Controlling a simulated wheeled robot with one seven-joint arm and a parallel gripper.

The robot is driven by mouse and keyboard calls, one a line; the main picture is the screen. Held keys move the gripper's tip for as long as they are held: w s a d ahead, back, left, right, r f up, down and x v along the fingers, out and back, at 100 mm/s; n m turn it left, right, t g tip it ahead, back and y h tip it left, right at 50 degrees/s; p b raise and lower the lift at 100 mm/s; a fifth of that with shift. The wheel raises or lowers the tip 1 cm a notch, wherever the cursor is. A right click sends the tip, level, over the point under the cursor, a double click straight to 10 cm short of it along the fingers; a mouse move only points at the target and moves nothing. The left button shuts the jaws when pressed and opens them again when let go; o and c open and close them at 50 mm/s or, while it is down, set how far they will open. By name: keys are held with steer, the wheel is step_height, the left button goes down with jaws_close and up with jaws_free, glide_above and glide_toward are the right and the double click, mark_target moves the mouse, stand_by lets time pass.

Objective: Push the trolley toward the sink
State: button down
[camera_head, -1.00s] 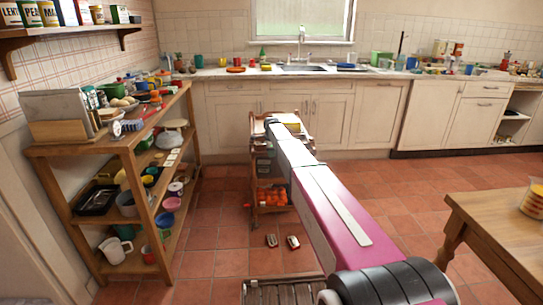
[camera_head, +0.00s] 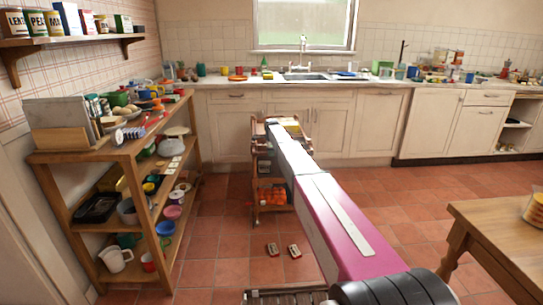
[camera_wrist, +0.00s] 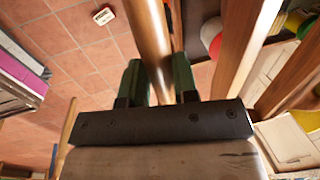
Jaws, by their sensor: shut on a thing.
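The trolley (camera_head: 256,165) is a narrow wooden cart in the middle of the head view, standing in front of the sink-side cabinets. Orange items (camera_head: 272,196) sit on its lower shelf. My arm covers much of its right side and top. The sink (camera_head: 305,76) is set in the counter beneath the window, beyond the trolley. In the wrist view, my gripper (camera_wrist: 157,78) has its two green fingers shut on a round wooden bar (camera_wrist: 149,30), which appears to be the trolley's handle. In the head view my arm hides the gripper.
A loaded wooden shelf unit (camera_head: 130,150) stands close on the left. A wooden table (camera_head: 500,225) is at the lower right. Two small boxes (camera_head: 272,249) (camera_head: 294,251) lie on the tiled floor behind the trolley. Floor stays clear to the right of my arm.

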steer(key=w, duration=0.9)
steer(key=shift+w, duration=0.35)
steer(key=c, duration=0.8)
jaws_free()
steer(key=shift+r, duration=0.1)
steer(key=r, duration=0.3)
steer(key=s+r, duration=0.1)
steer(key=r, duration=0.2)
steer(key=s+r, duration=0.1)
steer(key=r, duration=0.3)
steer(key=shift+s, duration=0.1)
steer(key=s+d+f+n, duration=0.2)
steer(key=s+f+n, duration=0.15)
steer(key=s, duration=0.75)
steer(key=s+d+f+n+g, duration=0.15)
steer(key=s+f, duration=0.35)
steer(key=s, duration=0.6)
steer(key=s+d+f+n+t, duration=0.15)
steer(key=s+f+n, duration=0.3)
steer(key=s, duration=0.65)
steer(key=s+d+f+n+g, duration=0.1)
steer(key=s+n, duration=0.3)
steer(key=s, duration=1.2)
steer(key=s+d+f+n+g, duration=0.1)
steer(key=s+d+f+n, duration=0.2)
steer(key=s, duration=1.4)
steer(key=shift+f+n, duration=0.2)
steer(key=shift+n, duration=0.55)
